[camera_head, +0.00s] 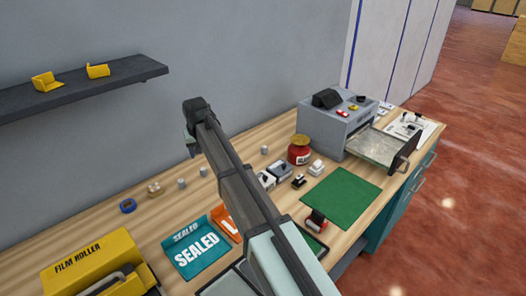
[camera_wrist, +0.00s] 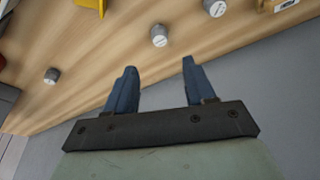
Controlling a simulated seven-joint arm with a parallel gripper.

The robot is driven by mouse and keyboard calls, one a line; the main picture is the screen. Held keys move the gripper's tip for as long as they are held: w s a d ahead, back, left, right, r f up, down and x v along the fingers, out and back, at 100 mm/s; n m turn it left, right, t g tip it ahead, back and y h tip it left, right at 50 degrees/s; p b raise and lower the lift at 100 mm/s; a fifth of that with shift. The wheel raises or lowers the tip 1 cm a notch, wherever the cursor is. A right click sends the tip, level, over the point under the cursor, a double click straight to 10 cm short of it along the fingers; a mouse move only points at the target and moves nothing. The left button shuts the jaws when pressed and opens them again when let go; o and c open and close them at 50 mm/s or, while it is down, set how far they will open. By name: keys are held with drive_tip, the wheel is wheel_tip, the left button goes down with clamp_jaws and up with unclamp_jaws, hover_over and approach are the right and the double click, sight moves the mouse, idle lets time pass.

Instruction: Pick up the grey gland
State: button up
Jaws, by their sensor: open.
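Several small grey cylindrical pieces stand apart on the wooden bench; I cannot tell for sure which is the grey gland. In the head view one grey piece (camera_head: 182,183) is at the left, another (camera_head: 203,171) is close to its right, and a third (camera_head: 264,150) is nearer the red jar. In the wrist view one grey piece with a slotted top (camera_wrist: 158,36) is beyond the gap between my fingers, and another (camera_wrist: 50,76) is at the left. My gripper (camera_wrist: 158,64) is open and empty. In the head view my gripper (camera_head: 190,142) is raised above the bench's back, near the wall.
A dark shelf (camera_head: 80,90) with two yellow parts is on the wall at the left. A yellow film roller (camera_head: 95,262), teal SEALED packet (camera_head: 196,252), blue ring (camera_head: 128,206), red jar (camera_head: 299,150) and grey machine (camera_head: 338,122) stand on the bench. The green mat (camera_head: 342,197) is bare.

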drive_tip(key=shift+o, duration=0.4)
drive_tip(key=m, duration=0.3)
approach(264, 147)
drive_tip(key=s+r, duration=0.3)
drive_tip(key=w+d, duration=0.2)
drive_tip(key=a+f+n, duration=0.1)
drive_tip(key=f, duration=0.1)
drive_tip(key=w+f+n, duration=0.1)
drive_tip(key=f+n, duration=0.1)
drive_tip(key=f, duration=0.1)
drive_tip(key=w+a+f+n, duration=0.1)
drive_tip(key=f+n, duration=0.1)
drive_tip(key=shift+w+a+f+g, duration=0.15)
drive_tip(key=shift+a+f+g, duration=0.15)
drive_tip(key=shift+w+x, duration=0.2)
drive_tip(key=shift+x, duration=2.5)
drive_tip(key=shift+r, duration=0.1)
drive_tip(key=shift+c, duration=0.3)
drive_tip(key=c, duration=1)
